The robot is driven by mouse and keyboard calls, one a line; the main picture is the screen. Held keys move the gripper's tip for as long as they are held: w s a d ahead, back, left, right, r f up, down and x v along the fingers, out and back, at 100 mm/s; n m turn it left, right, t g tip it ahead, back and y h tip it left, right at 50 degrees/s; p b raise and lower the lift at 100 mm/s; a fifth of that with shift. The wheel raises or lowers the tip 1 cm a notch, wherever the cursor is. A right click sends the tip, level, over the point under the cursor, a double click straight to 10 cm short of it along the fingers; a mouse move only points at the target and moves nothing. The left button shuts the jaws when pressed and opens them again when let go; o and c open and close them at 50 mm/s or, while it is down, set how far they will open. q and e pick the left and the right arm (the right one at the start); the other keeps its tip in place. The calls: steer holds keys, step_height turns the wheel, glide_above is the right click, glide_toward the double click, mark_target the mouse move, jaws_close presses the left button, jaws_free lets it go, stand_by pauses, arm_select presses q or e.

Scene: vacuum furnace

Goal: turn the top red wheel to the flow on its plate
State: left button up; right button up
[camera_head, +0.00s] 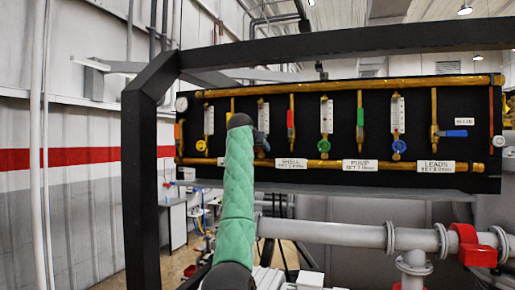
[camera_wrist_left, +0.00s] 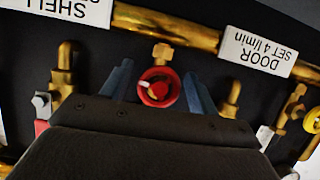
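The red wheel (camera_wrist_left: 160,88) sits on a brass fitting in the left wrist view, which shows the panel upside down. It has a pale mark on its left side. My left gripper (camera_wrist_left: 159,92) is open, with one blue finger on each side of the wheel; I cannot tell whether they touch it. The white plate DOOR, SET 4 l/min (camera_wrist_left: 258,50), is on the brass pipe beside it. In the head view my left gripper (camera_head: 262,142) is at the panel, and my green-sleeved arm hides the red wheel. My right gripper is not in view.
The black panel (camera_head: 345,100) carries several flow tubes, a green wheel (camera_head: 324,146), a blue wheel (camera_head: 399,147) and a blue lever (camera_head: 453,133). A dark frame (camera_head: 140,190) stands in front at left. A grey pipe (camera_head: 340,233) with a red fitting (camera_head: 472,246) runs below.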

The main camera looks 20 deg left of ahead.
arm_select(q)
steer(key=shift+s+r, duration=0.15)
steer(key=c, duration=0.8)
steer(key=shift+o, duration=0.2)
